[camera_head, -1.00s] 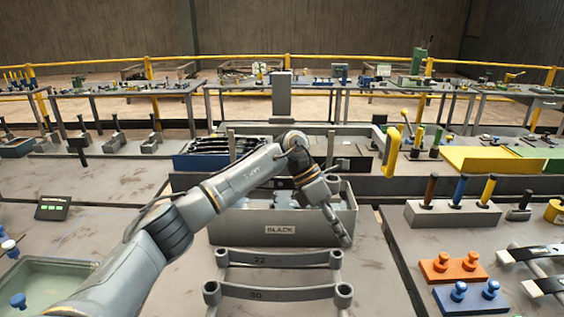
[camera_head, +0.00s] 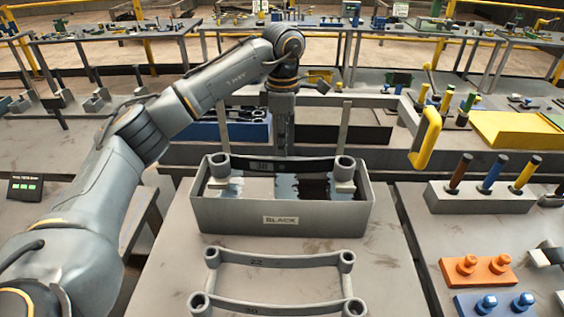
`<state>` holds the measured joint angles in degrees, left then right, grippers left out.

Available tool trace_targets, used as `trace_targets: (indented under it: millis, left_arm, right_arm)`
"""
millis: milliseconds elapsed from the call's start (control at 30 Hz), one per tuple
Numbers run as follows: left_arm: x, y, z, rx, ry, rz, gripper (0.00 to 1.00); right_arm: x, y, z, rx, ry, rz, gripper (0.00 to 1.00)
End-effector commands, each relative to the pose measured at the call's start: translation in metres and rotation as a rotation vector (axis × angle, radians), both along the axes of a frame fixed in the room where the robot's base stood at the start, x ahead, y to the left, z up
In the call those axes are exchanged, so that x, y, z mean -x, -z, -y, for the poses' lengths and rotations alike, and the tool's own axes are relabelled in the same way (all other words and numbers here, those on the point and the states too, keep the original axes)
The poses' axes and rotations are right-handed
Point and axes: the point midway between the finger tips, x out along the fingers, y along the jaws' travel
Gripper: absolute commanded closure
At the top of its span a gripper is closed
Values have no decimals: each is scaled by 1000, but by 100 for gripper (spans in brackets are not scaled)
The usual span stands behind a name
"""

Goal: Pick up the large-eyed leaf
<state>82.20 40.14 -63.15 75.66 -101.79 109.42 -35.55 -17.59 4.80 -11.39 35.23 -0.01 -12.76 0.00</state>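Two more eyed leaves, marked 22 (camera_head: 285,260) and 20 (camera_head: 275,307), lie on the table in front of the bin. My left gripper (camera_head: 284,146) points down just behind the middle of the bin leaf. Its fingertips are hidden or too small to read, so I cannot tell whether it touches the leaf. My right gripper is out of view.
Two thin upright posts (camera_head: 343,126) stand behind the bin. A blue tray (camera_head: 248,129) is at the back left. A yellow handle (camera_head: 425,137), a block with coloured handles (camera_head: 475,199) and an orange block (camera_head: 478,271) are on the right. The table beside the bin is clear.

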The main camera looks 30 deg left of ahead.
Motion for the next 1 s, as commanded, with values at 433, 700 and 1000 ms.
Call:
trace_targets:
  millis: [433,700,1000]
  left_arm:
    - [1,46,-8,-1,0,-6,66]
    - [0,69,-7,0,0,0,66]
    - [0,69,-6,1,0,0,95]
  right_arm:
    - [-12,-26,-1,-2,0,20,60]
    - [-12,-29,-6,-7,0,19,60]
    - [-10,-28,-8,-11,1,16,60]
